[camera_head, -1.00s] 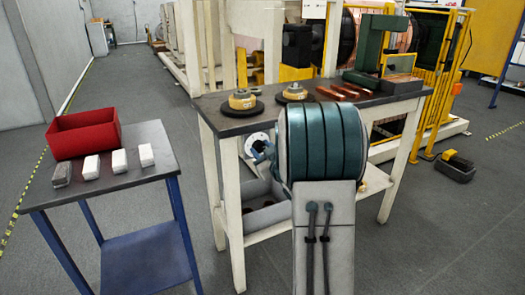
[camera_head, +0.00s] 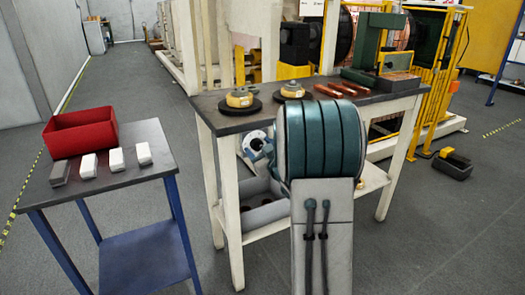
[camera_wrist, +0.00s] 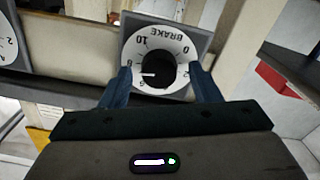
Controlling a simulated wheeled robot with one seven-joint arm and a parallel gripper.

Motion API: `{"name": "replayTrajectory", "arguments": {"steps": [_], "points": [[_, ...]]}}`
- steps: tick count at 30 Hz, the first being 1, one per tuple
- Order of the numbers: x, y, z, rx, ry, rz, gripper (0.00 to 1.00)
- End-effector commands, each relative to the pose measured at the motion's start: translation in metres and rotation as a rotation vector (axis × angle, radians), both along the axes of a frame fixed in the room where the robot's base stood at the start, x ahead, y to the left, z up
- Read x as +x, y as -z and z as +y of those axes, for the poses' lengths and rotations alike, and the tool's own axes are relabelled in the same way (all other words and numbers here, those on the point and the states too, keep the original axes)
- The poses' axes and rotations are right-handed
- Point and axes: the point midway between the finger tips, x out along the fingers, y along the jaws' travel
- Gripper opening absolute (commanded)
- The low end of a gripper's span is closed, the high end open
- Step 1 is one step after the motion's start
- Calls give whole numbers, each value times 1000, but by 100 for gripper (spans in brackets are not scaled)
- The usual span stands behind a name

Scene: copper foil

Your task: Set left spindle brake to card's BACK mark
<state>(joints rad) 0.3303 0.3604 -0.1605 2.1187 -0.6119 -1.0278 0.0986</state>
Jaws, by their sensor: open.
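A brake dial (camera_wrist: 165,38) with a white ring marked BRAKE and numbers faces the wrist camera, rotated in the picture. Its dark round knob (camera_wrist: 160,74) has a white pointer line on the left side in that view; the exact reading is unclear. My gripper (camera_wrist: 160,76) is open, its blue fingers on either side of the knob; contact cannot be told. The same dial (camera_head: 254,139) shows in the head view on the bench's front, where my arm hides most of the gripper. A second dial (camera_wrist: 8,50) is cut off at the wrist view's left edge. No readable card shows.
The bench top (camera_head: 222,121) bears two yellow spools (camera_head: 240,97) on dark discs, copper-coloured bars (camera_head: 340,89) and a green device (camera_head: 375,50). A grey bin (camera_head: 258,213) sits on the lower shelf. A side table (camera_head: 110,180) at left holds a red bin (camera_head: 80,131) and several small blocks.

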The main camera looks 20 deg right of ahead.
Motion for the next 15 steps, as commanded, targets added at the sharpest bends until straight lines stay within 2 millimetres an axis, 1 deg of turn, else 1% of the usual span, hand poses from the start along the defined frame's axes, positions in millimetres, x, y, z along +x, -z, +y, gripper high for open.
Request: {"name": "replayTrajectory", "arguments": {"steps": [2,5,8,15], "points": [[-4,-1,-1,0,1,1,57],[-16,-1,-2,0,3,1,57],[-35,-2,-3,0,3,0,57],[-91,-2,-4,1,3,0,57]]}}
